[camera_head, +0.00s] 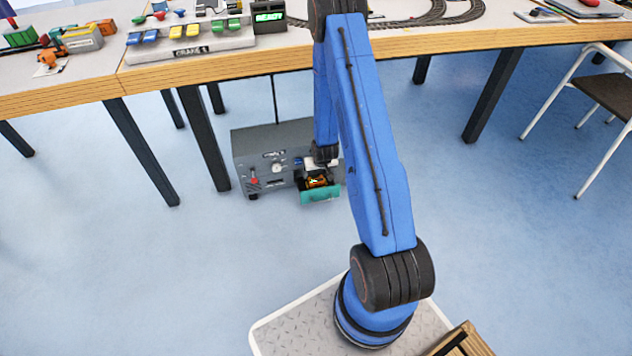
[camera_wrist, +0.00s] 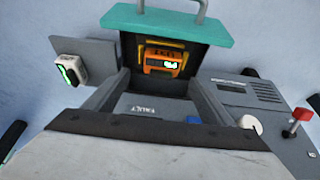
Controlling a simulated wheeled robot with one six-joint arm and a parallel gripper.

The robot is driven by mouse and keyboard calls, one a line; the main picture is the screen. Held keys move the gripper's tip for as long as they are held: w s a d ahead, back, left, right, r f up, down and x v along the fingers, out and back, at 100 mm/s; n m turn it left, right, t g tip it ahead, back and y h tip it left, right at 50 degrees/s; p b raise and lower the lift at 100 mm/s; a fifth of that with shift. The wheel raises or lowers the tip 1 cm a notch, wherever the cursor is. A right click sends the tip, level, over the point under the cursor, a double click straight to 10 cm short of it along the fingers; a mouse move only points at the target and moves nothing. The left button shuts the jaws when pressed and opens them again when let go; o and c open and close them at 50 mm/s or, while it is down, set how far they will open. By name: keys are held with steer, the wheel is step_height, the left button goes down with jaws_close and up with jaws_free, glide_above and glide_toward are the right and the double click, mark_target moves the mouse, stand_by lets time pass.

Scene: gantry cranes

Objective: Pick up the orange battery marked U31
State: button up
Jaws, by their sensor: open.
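The orange battery (camera_head: 316,181) lies in an open drawer with a teal front (camera_head: 320,196), low on a grey cabinet (camera_head: 262,150) under the table. In the wrist view the battery (camera_wrist: 163,53) shows a small lit green display; its marking is too small to read. My gripper (camera_head: 322,160) is just above the drawer. In the wrist view my gripper's two grey fingers (camera_wrist: 160,80) are spread apart, pointing toward the drawer and battery, with nothing between their tips. The teal drawer front with its handle (camera_wrist: 165,24) is beyond the battery.
The cabinet has a gauge and a red-knobbed lever (camera_wrist: 296,121). A small block with a green display (camera_wrist: 70,70) is at the left in the wrist view. Dark table legs (camera_head: 203,138) stand beside the cabinet, and the tabletop (camera_head: 240,58) is above. Floor in front is clear.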

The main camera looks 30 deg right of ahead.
mark_target(316, 178)
steer(key=shift+s+x, duration=0.15)
steer(key=shift+x, duration=1.15)
steer(key=shift+s+x, duration=0.15)
steer(key=shift+x, duration=1.15)
steer(key=shift+a+f, duration=0.15)
steer(key=shift+c, duration=0.4)
steer(key=c, duration=1.2)
